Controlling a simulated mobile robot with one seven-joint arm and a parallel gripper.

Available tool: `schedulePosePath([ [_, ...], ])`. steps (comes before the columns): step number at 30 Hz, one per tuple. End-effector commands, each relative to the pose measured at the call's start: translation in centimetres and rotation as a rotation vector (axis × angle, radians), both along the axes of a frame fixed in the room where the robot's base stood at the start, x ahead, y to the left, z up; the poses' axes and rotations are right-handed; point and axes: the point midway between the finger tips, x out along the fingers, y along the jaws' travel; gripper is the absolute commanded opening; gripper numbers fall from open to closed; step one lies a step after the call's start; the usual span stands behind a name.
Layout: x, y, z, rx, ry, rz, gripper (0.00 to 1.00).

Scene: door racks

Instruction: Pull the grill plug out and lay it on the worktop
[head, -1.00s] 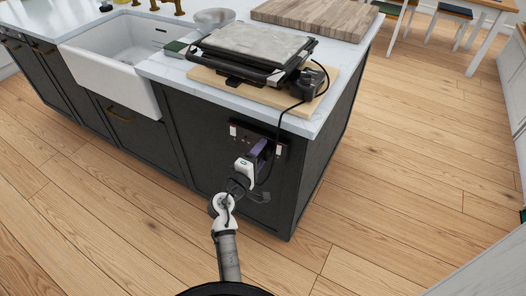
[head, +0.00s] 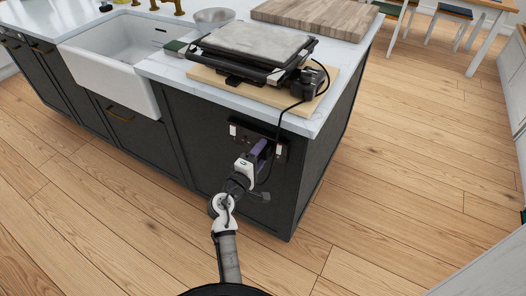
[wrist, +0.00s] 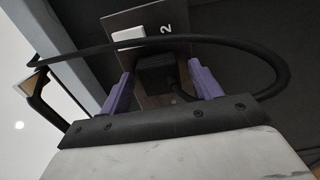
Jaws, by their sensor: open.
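The black grill plug (wrist: 155,75) sits at the socket panel (wrist: 143,22) in the wrist view. My gripper (wrist: 160,73) is open, with one purple finger on each side of the plug and gaps between. In the head view my gripper (head: 262,150) is at the socket panel (head: 240,131) on the island's end and hides the plug. The black cord (wrist: 215,40) loops across the wrist view above the fingers. In the head view the cord (head: 281,118) hangs over the worktop edge from the grill (head: 255,45). The white worktop (head: 160,68) is above the panel.
The grill stands on a pale wooden board (head: 211,82). A white sink (head: 110,55), a metal bowl (head: 214,16) and a large wooden board (head: 310,14) are nearby. A worktop strip in front of the pale board is bare. The floor (head: 400,190) to the right is clear.

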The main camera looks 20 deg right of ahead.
Motion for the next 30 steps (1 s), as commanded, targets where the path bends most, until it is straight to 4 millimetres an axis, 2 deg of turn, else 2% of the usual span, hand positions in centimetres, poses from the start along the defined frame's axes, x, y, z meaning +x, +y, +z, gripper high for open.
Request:
schedulePosePath([
  [4,0.0,0.0,0.0,0.000,0.000,0.000,0.62],
  [17,0.0,0.0,0.0,0.000,0.000,-0.001,0.06],
  [30,-0.8,1.0,0.0,0.001,0.001,-0.001,0.05],
])
